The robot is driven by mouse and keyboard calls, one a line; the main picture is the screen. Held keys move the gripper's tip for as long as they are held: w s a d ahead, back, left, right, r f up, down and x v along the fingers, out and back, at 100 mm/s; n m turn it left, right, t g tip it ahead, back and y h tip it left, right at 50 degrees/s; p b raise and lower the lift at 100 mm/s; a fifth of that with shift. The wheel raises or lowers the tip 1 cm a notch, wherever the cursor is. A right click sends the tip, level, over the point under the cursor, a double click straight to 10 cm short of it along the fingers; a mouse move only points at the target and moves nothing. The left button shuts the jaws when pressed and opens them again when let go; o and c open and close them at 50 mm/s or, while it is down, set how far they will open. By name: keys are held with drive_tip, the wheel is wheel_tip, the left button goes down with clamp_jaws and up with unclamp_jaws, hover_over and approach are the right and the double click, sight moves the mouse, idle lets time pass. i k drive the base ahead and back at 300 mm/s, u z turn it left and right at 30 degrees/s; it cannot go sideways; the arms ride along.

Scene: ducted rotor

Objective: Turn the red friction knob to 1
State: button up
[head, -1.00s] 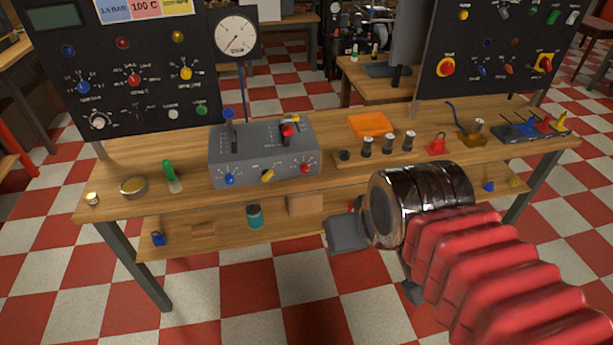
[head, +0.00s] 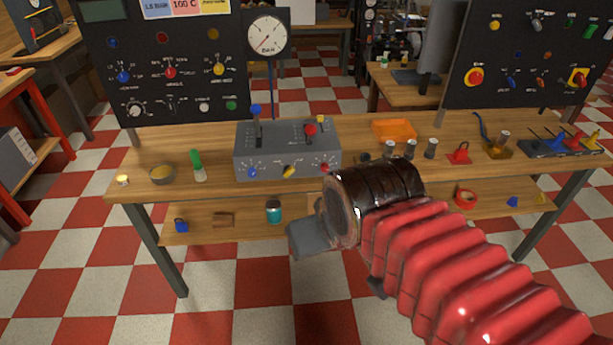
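A small red knob (head: 324,167) sits at the right end of the front face of the grey control box (head: 285,148) on the bench, beside a yellow and a blue knob. Another red knob (head: 170,72) with a printed scale is on the left black panel (head: 165,95). I cannot read which one is labelled friction, nor their settings. My gripper (head: 302,240) is in front of the bench, below and apart from the grey box. Its grey end shows at the tip of my dark wrist, but its fingers cannot be made out.
The wooden bench (head: 130,184) has a lower shelf with a teal jar (head: 273,211). Levers with blue and red tops stand on the grey box. An orange tray (head: 394,130) and several small cylinders lie to its right. A round gauge (head: 267,35) stands behind. Checkered floor in front is clear.

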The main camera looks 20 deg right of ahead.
sight(324, 167)
drive_tip(key=u, duration=1.55)
drive_tip(key=i, duration=0.7)
drive_tip(key=z, duration=1.5)
